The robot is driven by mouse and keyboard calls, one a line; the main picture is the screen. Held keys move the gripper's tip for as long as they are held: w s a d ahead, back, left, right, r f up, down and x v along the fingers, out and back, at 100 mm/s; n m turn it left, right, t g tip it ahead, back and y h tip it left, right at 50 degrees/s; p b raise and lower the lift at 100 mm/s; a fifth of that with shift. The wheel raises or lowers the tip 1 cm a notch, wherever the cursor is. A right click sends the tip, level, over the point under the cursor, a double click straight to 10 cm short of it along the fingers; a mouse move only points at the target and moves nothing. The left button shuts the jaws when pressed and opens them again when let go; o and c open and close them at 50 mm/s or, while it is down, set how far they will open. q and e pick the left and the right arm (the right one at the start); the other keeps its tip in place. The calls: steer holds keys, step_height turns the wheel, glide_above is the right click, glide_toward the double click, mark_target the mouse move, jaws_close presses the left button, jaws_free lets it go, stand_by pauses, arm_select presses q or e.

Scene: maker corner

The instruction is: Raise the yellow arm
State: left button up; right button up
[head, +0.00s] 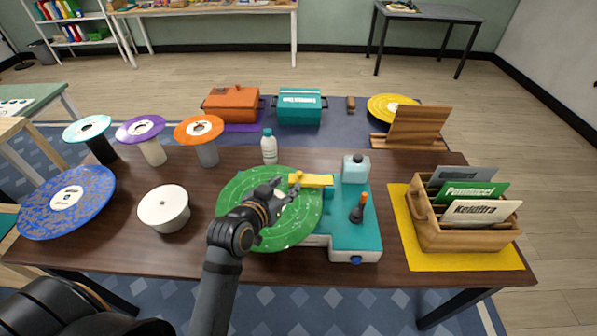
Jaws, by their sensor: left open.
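The yellow arm (311,181) sits on a teal and white player (347,236), its left end reaching over a green disc (237,199). The disc lies on the left side of the player. My left gripper (292,192) is open over the disc, with its fingertips close to the left end of the yellow arm. I cannot tell whether they touch it. My right gripper is not in view.
A wooden crate of sleeves (430,229) is at right, a white round drum (164,209) at left.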

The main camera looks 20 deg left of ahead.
mark_target(299, 172)
arm_select(q)
steer(key=x, duration=0.4)
steer(key=shift+w, duration=0.25)
steer(key=x, duration=0.3)
steer(key=shift+f, duration=0.2)
steer(key=shift+w+f, duration=0.1)
steer(key=shift+w, duration=0.25)
steer(key=shift+w+f, duration=0.1)
steer(key=shift+w, duration=0.1)
steer(key=c, duration=0.4)
jaws_close()
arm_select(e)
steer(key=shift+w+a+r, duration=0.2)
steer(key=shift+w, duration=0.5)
